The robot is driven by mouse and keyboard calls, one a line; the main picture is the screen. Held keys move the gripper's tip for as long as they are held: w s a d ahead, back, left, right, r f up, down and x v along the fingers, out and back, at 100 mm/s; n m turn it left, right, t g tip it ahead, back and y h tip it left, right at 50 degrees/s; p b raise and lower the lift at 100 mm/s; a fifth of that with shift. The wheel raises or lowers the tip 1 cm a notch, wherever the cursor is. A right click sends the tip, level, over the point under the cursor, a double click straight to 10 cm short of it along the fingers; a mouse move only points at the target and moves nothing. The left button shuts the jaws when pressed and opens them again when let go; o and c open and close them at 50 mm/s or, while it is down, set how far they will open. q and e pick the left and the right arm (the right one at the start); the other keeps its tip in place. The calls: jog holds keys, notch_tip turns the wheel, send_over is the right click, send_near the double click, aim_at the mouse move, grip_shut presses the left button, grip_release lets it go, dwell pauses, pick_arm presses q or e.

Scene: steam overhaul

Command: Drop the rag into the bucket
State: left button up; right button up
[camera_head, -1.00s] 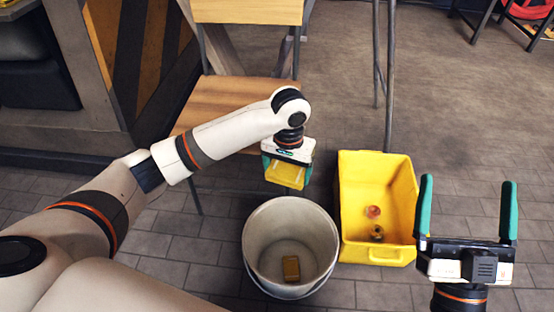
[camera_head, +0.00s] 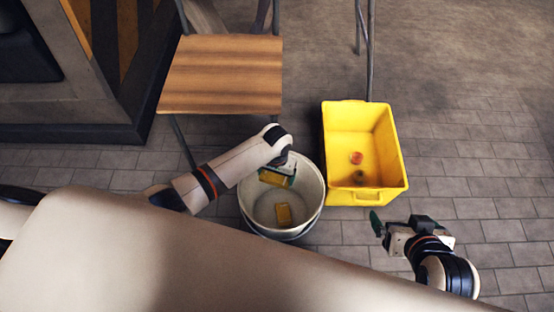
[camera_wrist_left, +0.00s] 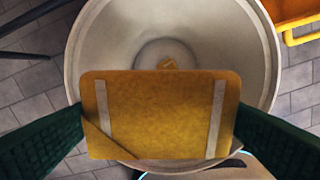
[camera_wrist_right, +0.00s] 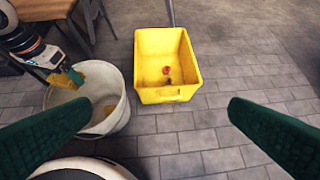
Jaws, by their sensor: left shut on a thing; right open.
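A folded yellow rag (camera_wrist_left: 160,115) with two pale stripes is held between the green fingers of my left gripper (camera_head: 279,177). In the left wrist view it hangs over the mouth of the white bucket (camera_wrist_left: 255,60). The bucket (camera_head: 312,200) stands on the floor, with a second yellow piece (camera_head: 283,214) lying on its bottom. My left gripper is at the bucket's opening, near its far rim. My right gripper (camera_wrist_right: 157,110) is open and empty, to the right of the bucket; its fingers are partly hidden in the head view.
A yellow bin (camera_head: 330,180) stands right of the bucket with a red piece (camera_head: 356,158) and a dark piece (camera_head: 359,177) inside. A wooden chair (camera_head: 222,75) stands behind the bucket. Tiled floor to the right is clear.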

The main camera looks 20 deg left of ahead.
aim_at(276, 180)
pick_arm(q)
jog(key=shift+f, duration=0.15)
jog(key=shift+f+b, duration=0.65)
jog(key=shift+b, duration=0.25)
jog(key=shift+f+b, duration=0.7)
jog(key=shift+b, duration=0.05)
pick_arm(e)
jog(key=w+a+r+t+y, duration=0.2)
jog(key=w+a+r+t, duration=0.2)
jog(key=w+r+t, duration=0.4)
pick_arm(q)
jog(key=shift+f+b, duration=0.75)
jog(key=shift+b, duration=0.15)
jog(key=shift+f+b, duration=0.75)
jog(key=shift+b, duration=0.15)
pick_arm(e)
jog(key=s+r+t+y, duration=0.4)
jog(key=r+t, duration=0.6)
jog(key=r, duration=0.3)
jog(key=shift+s+a+r+n, duration=0.15)
jog(key=shift+s+r+n, duration=0.25)
jog(key=shift+s, duration=0.25)
pick_arm(q)
jog(key=o, duration=0.8)
